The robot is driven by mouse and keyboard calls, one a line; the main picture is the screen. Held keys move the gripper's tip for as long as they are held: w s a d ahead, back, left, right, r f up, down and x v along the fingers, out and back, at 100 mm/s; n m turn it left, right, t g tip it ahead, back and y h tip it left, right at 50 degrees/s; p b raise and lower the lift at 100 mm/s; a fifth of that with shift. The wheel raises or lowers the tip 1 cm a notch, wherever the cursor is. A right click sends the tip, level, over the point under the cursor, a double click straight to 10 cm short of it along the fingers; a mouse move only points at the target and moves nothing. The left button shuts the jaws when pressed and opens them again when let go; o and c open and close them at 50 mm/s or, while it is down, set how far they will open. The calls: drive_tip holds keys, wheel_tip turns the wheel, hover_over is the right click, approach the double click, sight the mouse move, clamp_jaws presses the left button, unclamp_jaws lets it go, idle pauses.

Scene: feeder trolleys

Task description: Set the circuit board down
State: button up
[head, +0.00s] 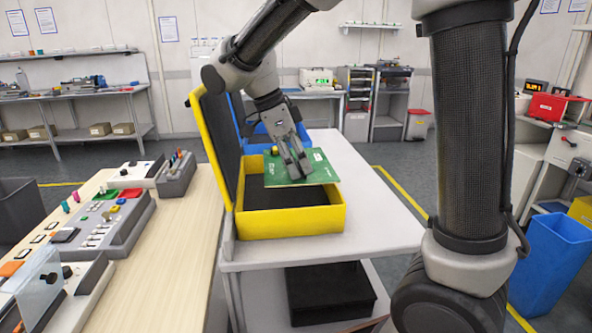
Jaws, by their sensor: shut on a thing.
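My gripper (296,168) is shut on the green circuit board (275,178). The board appears tilted and sits at the opening of the yellow case (290,222), in front of its back part. I cannot tell whether the board touches the case. The case is open, with a dark interior, and its yellow lid (212,150) stands up on the left side. The case rests on a white trolley top (375,215). My fingers hide part of the board.
A blue bin (262,134) stands behind the yellow case on the trolley. The trolley top right of the case is clear. A black box (330,290) is on the shelf below.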

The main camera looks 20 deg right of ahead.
drive_tip(key=shift+f, duration=1.05)
drive_tip(key=shift+f, duration=0.3)
drive_tip(key=o, duration=1.3)
